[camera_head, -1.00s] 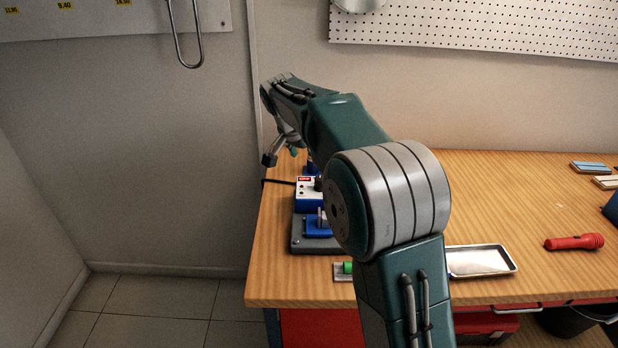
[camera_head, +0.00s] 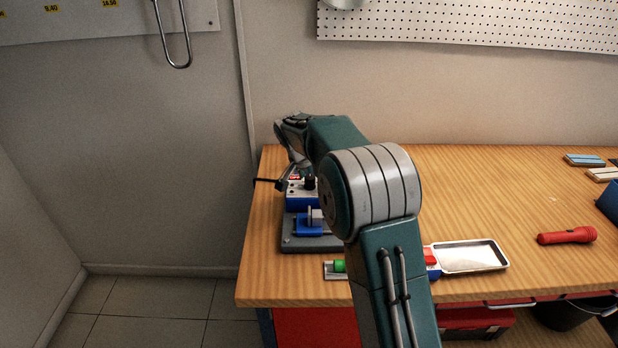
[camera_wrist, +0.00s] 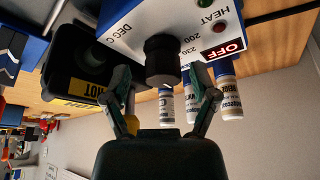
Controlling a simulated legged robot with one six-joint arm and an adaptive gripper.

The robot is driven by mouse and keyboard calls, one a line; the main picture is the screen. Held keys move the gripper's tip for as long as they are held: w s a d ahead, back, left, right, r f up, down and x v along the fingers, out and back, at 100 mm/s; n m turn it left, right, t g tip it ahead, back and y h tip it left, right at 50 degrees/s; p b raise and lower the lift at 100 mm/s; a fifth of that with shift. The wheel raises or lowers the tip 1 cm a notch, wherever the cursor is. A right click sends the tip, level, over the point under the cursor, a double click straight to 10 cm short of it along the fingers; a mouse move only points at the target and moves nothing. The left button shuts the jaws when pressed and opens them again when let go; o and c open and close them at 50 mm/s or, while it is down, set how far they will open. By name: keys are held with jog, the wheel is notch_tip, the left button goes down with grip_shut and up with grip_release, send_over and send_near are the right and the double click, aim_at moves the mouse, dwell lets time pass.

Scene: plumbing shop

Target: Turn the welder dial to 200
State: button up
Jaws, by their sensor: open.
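The welder control box (camera_head: 302,200), blue with a white face, stands on a dark base at the left of the bench. In the wrist view its white face (camera_wrist: 150,22) carries the words DEG C and HEAT, the numbers 200 and 230, and a red OFF display (camera_wrist: 222,49). The black dial (camera_wrist: 162,58) sticks out of this face. My gripper (camera_wrist: 163,88) is open, with one finger on each side of the dial. I cannot tell whether either finger touches it. The dial's pointer mark is not visible. In the head view my arm partly covers the welder.
A black block (camera_wrist: 88,70) with a yellow HOT label sits beside the box. Several white bottles (camera_wrist: 228,98) appear beyond my fingers. A metal tray (camera_head: 468,257) and a red flashlight (camera_head: 566,236) lie to the right. The bench middle is clear.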

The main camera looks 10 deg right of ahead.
jog(key=shift+d, duration=0.25)
jog(key=shift+c, duration=1.2)
jog(key=shift+a, duration=0.2)
jog(key=c, duration=0.6)
jog(key=shift+a, duration=0.3)
grip_shut()
jog(key=shift+a, duration=0.2)
jog(key=shift+d, duration=0.2)
